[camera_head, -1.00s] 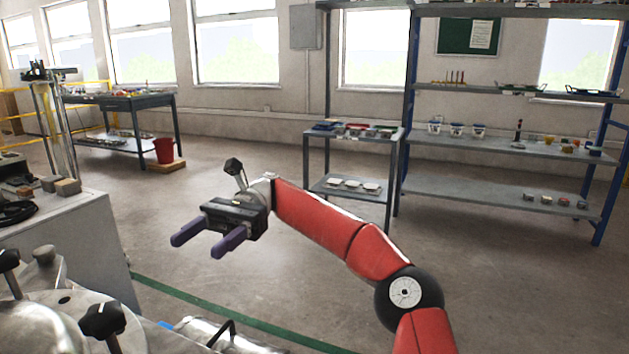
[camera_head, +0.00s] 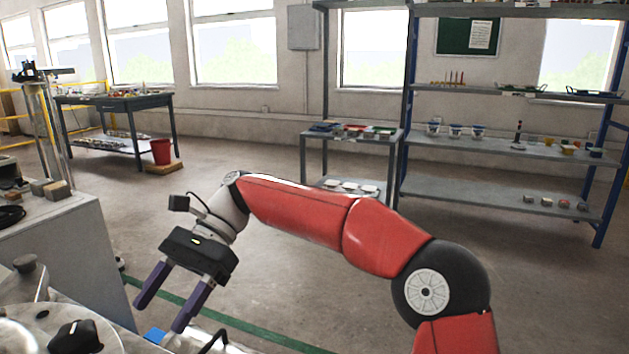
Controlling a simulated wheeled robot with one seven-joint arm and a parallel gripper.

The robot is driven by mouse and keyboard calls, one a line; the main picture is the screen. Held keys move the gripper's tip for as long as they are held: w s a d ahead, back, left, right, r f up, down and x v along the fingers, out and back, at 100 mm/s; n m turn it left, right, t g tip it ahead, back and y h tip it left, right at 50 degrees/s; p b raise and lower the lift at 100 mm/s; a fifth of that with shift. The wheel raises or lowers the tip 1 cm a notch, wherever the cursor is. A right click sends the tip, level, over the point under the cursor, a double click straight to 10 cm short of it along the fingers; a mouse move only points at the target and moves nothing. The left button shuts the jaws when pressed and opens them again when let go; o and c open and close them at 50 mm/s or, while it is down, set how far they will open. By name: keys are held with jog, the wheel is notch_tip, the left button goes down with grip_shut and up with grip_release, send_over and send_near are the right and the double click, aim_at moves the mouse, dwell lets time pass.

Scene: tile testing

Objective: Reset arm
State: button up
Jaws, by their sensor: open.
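My gripper (camera_head: 163,306) hangs at the lower left of the head view. Its two purple fingers are apart with nothing between them, and they point down and toward the viewer. My red arm (camera_head: 300,213) reaches across the picture from the lower right, bent at a dark joint (camera_head: 428,292). The fingers show in front of the floor and the grey bench side, just above metal equipment at the bottom edge. I cannot tell how close the fingertips are to that equipment.
A grey bench (camera_head: 62,246) with small blocks stands at the left. Metal equipment with a black knob (camera_head: 75,337) fills the lower left corner. A dark table (camera_head: 125,101), a red bucket (camera_head: 161,151) and a blue-posted shelf (camera_head: 490,197) stand farther back. The middle floor is open.

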jog(key=s+d+f+n+t+h, duration=0.1)
jog(key=d+f+t, duration=0.3)
jog(key=d, duration=0.8)
jog(key=s+d+f+n+t+h, duration=0.1)
jog(key=s+d+f+t+h, duration=0.1)
jog(key=d+t, duration=0.7)
jog(key=d+f+h, duration=0.1)
jog(key=d+f, duration=0.1)
jog(key=d, duration=0.2)
jog(key=shift+s+f+n+h, duration=0.15)
jog(key=shift+s+n+h, duration=0.05)
jog(key=shift+n+h, duration=0.1)
jog(key=s+d+f+t, duration=0.1)
jog(key=s+d, duration=0.1)
jog(key=d, duration=0.1)
jog(key=s+d+f+n+t, duration=0.1)
jog(key=s+d, duration=0.1)
jog(key=d, duration=0.2)
jog(key=s+d+n+t+h, duration=0.1)
jog(key=d, duration=0.3)
jog(key=shift+s+d+f, duration=0.2)
jog(key=shift+s+f, duration=0.2)
jog(key=shift+c, duration=0.3)
